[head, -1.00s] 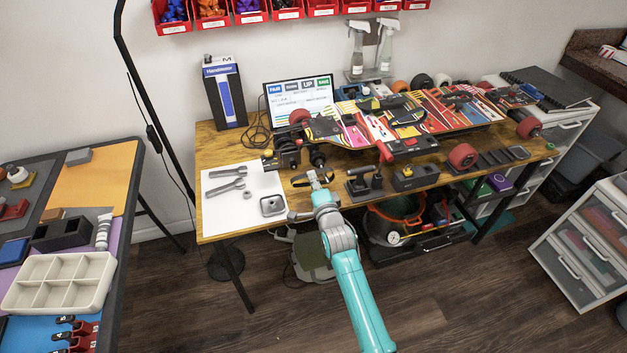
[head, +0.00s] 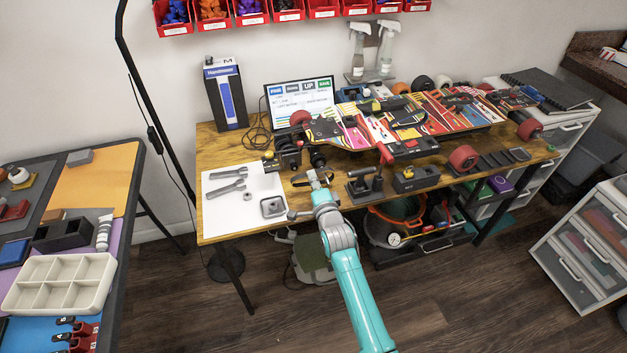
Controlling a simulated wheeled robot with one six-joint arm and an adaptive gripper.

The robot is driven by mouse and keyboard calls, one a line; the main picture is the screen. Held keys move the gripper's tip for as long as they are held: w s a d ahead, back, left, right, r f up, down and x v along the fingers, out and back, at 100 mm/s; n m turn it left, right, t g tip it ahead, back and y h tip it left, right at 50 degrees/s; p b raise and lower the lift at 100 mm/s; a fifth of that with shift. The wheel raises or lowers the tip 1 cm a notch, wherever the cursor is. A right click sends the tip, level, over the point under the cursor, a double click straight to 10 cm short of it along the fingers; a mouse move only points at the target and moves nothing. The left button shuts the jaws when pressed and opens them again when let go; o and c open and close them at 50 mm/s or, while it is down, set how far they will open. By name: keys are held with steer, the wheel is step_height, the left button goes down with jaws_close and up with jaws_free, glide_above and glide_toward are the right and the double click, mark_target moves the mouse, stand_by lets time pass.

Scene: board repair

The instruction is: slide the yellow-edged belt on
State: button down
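The colourful board (head: 400,118) lies on the wooden workbench, with its red wheels showing. A dark drive part (head: 288,152) stands under its left end, beside a black wheel or pulley (head: 318,160). My gripper (head: 314,179) is at the bench's front edge, just in front of that part and apart from it. The fingers are small and dark, and I cannot tell whether they are open or shut on something. I cannot make out the yellow-edged belt for certain; a small yellow patch shows on the drive part's left side.
A white mat (head: 225,215) with wrenches and a small square tray (head: 272,207) lies to the left. A black stand (head: 365,183) and a dark box (head: 416,178) are right of my gripper. A laptop (head: 301,97) is behind. A bucket (head: 395,215) sits below the bench.

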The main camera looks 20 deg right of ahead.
steer(key=shift+w, duration=1.8)
steer(key=shift+w, duration=0.15)
steer(key=shift+w, duration=1.2)
steer(key=shift+w, duration=0.1)
stand_by(0.6)
steer(key=c, duration=1.2)
jaws_free()
steer(key=shift+c, duration=1.6)
